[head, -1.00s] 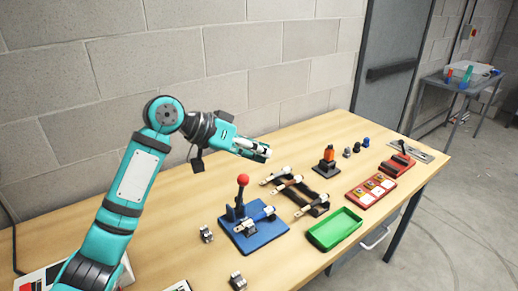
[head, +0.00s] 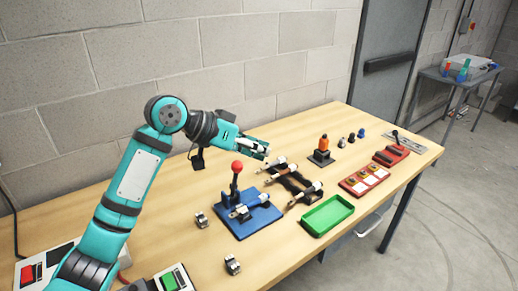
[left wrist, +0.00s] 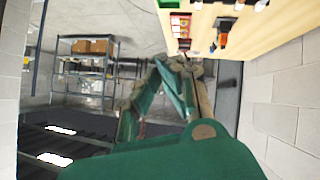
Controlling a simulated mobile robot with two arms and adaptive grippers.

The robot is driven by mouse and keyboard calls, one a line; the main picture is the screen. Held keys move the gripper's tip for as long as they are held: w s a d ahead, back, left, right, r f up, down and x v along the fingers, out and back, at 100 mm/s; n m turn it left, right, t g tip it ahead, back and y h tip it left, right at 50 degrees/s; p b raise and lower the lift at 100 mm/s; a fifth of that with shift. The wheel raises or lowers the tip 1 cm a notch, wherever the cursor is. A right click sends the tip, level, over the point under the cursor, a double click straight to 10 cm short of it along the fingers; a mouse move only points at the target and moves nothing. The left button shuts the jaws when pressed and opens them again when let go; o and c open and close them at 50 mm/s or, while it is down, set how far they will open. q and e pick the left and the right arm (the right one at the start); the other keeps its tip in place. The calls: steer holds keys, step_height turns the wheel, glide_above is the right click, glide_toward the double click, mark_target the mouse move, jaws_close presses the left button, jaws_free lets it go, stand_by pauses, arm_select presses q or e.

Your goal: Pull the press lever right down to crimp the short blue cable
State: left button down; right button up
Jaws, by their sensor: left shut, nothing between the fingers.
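The press stands on a blue base (head: 264,219) near the middle of the table in the head view. Its upright lever (head: 235,185) is dark with a red ball knob (head: 237,165) on top. The short blue cable (head: 249,208) lies across the press. My left gripper (head: 262,152) is shut and empty, above and to the right of the red knob, apart from it. Its fingers also show in the left wrist view (left wrist: 180,72). My right gripper is in neither view.
A rack (head: 289,184) with other cables stands right of the press, with a green tray (head: 327,216) in front of it. An orange-topped device (head: 322,149) and a red block with white squares (head: 364,181) stand further right. Small metal pieces (head: 232,264) lie left of the press.

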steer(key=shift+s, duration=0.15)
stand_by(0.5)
arm_select(q)
steer(key=v, duration=1.2)
steer(key=w+a+f+n+t+h, duration=0.1)
steer(key=w+a+f+n+t, duration=0.1)
steer(key=w+f+n+t, duration=0.75)
steer(key=a+f+n+t+y, duration=0.3)
steer(key=a+f+n, duration=0.3)
steer(key=f+n, duration=0.5)
steer(key=r+p, duration=0.1)
steer(key=p, duration=0.2)
glide_above(235, 182)
steer(key=a, duration=0.3)
steer(key=shift+w+a+r+n, duration=0.15)
steer(key=shift+n, duration=0.3)
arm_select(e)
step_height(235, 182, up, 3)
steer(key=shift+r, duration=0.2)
